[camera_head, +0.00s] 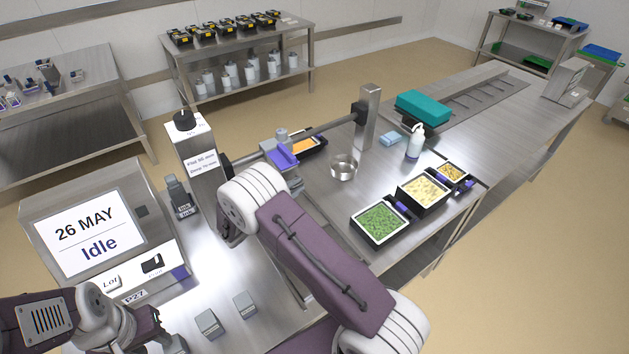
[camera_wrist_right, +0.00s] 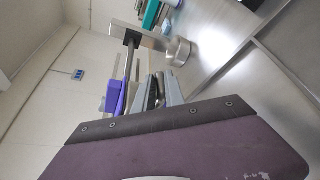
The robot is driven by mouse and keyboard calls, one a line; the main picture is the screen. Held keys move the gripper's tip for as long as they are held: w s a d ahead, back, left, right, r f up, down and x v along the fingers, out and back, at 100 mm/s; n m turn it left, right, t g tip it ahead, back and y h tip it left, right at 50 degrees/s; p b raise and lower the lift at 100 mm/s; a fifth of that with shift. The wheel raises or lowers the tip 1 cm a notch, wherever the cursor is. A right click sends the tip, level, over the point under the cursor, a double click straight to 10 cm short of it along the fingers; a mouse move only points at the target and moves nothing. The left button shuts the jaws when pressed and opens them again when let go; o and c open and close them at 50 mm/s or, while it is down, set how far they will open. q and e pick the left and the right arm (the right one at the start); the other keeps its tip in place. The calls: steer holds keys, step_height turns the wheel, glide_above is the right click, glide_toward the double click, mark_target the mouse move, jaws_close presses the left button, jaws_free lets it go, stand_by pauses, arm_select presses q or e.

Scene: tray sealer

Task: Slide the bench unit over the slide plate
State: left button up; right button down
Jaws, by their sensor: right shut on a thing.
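The bench unit (camera_head: 281,157), a grey block with a purple part, sits on a horizontal rail left of a steel post. In the right wrist view its purple part (camera_wrist_right: 116,96) stands beside my fingers. My right gripper (camera_wrist_right: 159,92) is shut on a slim grey part there, apparently the unit's handle. In the head view my forearm and wrist cover most of this grip. A tray of orange food (camera_head: 305,145) lies just behind the unit. I cannot make out the slide plate for sure. My left gripper (camera_head: 160,337) is low at the left, its fingers unclear.
Filled trays (camera_head: 380,223), a white bottle (camera_head: 415,142) and a teal box (camera_head: 423,106) occupy the bench. A display reading Idle (camera_head: 92,232) and a tall labelled box (camera_head: 197,155) stand left.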

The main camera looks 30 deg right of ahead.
steer(key=shift+s+a+r, duration=0.1)
steer(key=shift+s+a, duration=0.05)
steer(key=shift+a, duration=1.8)
steer(key=c, duration=1.5)
jaws_free()
steer(key=shift+o, duration=0.2)
steer(key=b+v, duration=0.1)
steer(key=v, duration=0.8)
